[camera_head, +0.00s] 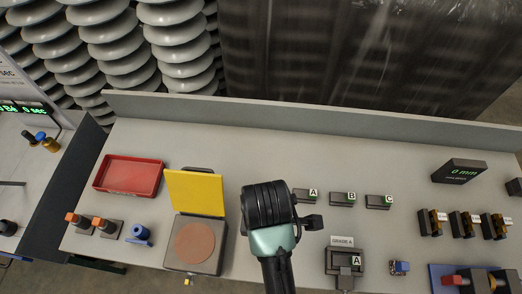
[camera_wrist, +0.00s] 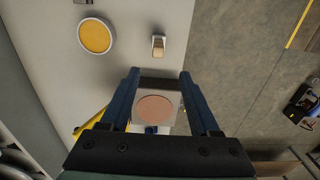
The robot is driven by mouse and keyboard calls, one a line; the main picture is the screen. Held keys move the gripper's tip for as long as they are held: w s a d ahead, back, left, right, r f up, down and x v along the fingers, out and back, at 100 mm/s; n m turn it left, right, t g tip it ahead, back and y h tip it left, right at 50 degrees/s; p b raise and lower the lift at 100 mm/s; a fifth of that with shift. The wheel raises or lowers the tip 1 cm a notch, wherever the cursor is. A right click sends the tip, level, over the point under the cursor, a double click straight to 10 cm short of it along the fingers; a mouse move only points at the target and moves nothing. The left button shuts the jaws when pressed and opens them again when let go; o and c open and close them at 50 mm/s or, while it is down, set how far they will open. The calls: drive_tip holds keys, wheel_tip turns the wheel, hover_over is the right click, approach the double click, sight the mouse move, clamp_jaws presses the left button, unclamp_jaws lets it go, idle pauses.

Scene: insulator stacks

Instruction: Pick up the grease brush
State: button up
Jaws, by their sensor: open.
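I cannot make out the grease brush for certain. A small pale block with a brown part (camera_wrist: 158,45) stands beyond my fingertips in the wrist view, and it may be the brush, seen from above. My gripper (camera_wrist: 159,73) is open, with nothing held between its two blue fingers. A grey box with a pinkish round disc (camera_wrist: 155,107) shows between and below the fingers. In the head view this box (camera_head: 195,245) has its yellow lid (camera_head: 195,193) raised, left of my arm. My arm hides part of the bench, and the fingers are not clear there.
A yellow disc with a pale rim (camera_wrist: 97,35) lies at upper left in the wrist view. A red tray (camera_head: 129,174), orange-topped parts (camera_head: 104,225) and a blue part (camera_head: 140,233) are at left. Blocks marked A, B, C (camera_head: 342,199) and a GRADE A stand (camera_head: 344,262) are right.

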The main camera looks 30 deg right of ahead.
wheel_tip(320, 180, down, 7)
drive_tip(key=shift+s+f+b, duration=0.1)
drive_tip(key=shift+s+b, duration=0.05)
drive_tip(key=shift+b, duration=0.65)
drive_tip(key=shift+w+d+f+p, duration=0.15)
drive_tip(key=shift+f+p, duration=0.1)
drive_tip(key=shift+f, duration=1.15)
drive_tip(key=shift+w+d+f+p, duration=0.1)
drive_tip(key=shift+f+p, duration=0.1)
drive_tip(key=shift+f, duration=1.2)
clamp_jaws()
